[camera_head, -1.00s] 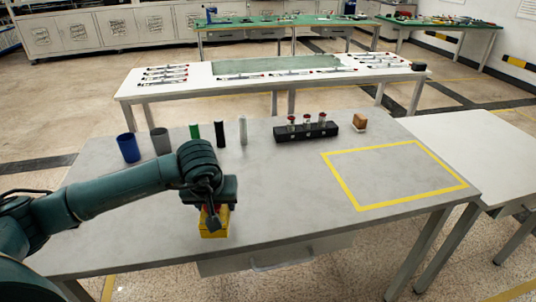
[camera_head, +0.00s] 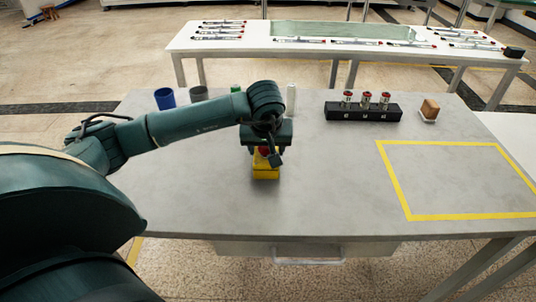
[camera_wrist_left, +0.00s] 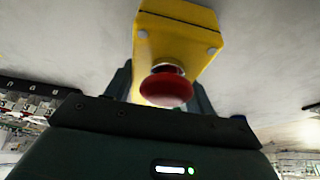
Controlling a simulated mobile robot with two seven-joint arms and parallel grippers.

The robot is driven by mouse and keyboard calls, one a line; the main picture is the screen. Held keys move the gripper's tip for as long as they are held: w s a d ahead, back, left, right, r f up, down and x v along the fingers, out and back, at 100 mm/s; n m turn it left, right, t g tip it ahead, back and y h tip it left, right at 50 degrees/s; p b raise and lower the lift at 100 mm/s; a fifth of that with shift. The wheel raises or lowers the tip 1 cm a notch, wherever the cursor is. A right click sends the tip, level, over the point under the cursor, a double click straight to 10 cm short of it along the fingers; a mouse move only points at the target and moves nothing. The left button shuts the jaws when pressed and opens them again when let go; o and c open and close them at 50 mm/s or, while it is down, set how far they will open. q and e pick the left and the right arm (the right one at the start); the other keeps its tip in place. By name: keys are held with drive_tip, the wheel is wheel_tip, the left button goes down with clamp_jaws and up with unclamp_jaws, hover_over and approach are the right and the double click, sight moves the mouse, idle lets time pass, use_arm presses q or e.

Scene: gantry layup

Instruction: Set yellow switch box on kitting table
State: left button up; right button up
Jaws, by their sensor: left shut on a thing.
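The yellow switch box (camera_head: 266,172) with a red push button is in my left gripper (camera_head: 266,155), over the left middle part of the grey kitting table (camera_head: 330,190). The left gripper is shut on it from above. In the left wrist view the yellow box (camera_wrist_left: 180,38) and its red button (camera_wrist_left: 166,88) show between the fingers. I cannot tell whether the box touches the tabletop. A yellow taped rectangle (camera_head: 402,190) lies on the table to the right, and its inside is empty. My right gripper is not in view.
A blue cup (camera_head: 165,98), a grey cup (camera_head: 199,93) and a white cylinder (camera_head: 291,98) stand along the back edge. A black rack (camera_head: 362,112) with red-topped items and a brown block (camera_head: 429,108) stand at the back right. A white table (camera_head: 185,50) is behind.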

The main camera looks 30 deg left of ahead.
use_arm(q)
drive_tip(key=shift+f, duration=1.55)
drive_tip(key=o, duration=1.1)
drive_tip(key=shift+r, duration=0.1)
drive_tip(key=shift+r, duration=0.25)
drive_tip(key=v, duration=1)
drive_tip(key=shift+d+r, duration=0.1)
drive_tip(key=shift+r, duration=0.25)
drive_tip(key=shift+s+d+r, duration=0.1)
drive_tip(key=shift+s+r, duration=0.15)
drive_tip(key=shift+r, duration=0.15)
